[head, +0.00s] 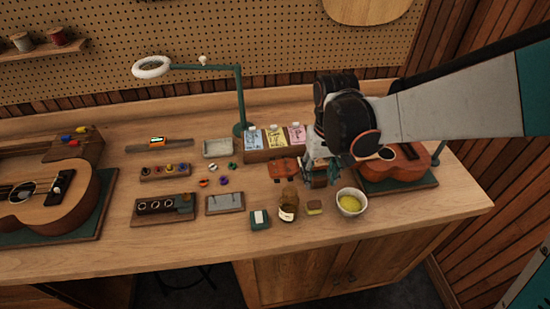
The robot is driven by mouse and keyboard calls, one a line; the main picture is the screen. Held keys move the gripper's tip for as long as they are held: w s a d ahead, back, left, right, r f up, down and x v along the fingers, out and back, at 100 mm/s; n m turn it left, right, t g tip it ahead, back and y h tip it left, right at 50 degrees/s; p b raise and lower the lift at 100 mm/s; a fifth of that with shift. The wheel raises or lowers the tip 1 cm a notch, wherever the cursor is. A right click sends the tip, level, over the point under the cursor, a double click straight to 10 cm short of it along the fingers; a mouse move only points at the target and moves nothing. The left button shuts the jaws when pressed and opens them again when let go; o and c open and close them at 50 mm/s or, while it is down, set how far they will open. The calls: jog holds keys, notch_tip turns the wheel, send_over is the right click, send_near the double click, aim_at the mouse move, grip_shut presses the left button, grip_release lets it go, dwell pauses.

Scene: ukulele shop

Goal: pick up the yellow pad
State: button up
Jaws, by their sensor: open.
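A small yellow pad (314,207) with a darker brownish top lies on the workbench, between a brown jar with a pale label (288,205) and a white bowl (338,204). My gripper (320,179) is open above the bench, behind the pad and apart from it in the picture. Its fingers are small and partly hidden by the wrist, and an orange-brown object shows close by them. The bowl holds something yellow.
A ukulele (397,166) lies on a mat to the right, partly behind my arm. A lamp (239,100) and bottle rack (275,153) stand behind. The bench's front strip is clear.

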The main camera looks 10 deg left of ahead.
aim_at(315, 204)
notch_tip(315, 204, down, 8)
jog(key=b, duration=0.5)
jog(key=shift+a+f+b, duration=0.1)
jog(key=shift+f+b, duration=0.05)
jog(key=shift+b, duration=0.25)
jog(key=shift+s+d+f+b, duration=0.1)
jog(key=shift+s+f+b, duration=0.05)
jog(key=shift+f+b, duration=1.05)
jog(key=shift+s+d+f+b, duration=0.1)
jog(key=shift+f+b, duration=0.6)
jog(key=shift+f, duration=0.9)
jog(key=shift+r, duration=0.1)
jog(key=c, duration=0.5)
